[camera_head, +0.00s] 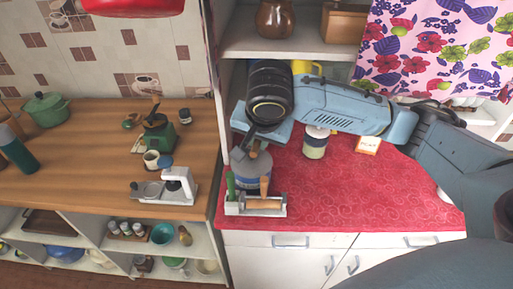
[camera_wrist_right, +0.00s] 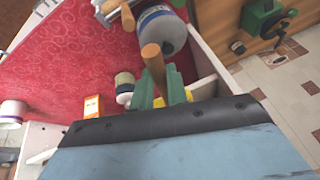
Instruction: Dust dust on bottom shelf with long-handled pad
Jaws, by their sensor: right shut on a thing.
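My right gripper (camera_head: 250,142) is above the left end of the red counter, below the upper shelf. In the right wrist view its green fingers (camera_wrist_right: 160,92) are shut on a wooden handle (camera_wrist_right: 152,60), taken to be that of the long-handled pad. The pad end is not clearly visible; bits of yellow show behind the fingers, but I cannot tell whether they belong to it. No dust can be made out. Which shelf is the bottom one is unclear; open lower shelves (camera_head: 100,243) show at the left. My left gripper is not in view.
A white caddy (camera_head: 255,208) with handled tools stands at the red counter's (camera_head: 330,195) front left, before a grey-blue jar (camera_head: 251,170). The counter's middle front is clear.

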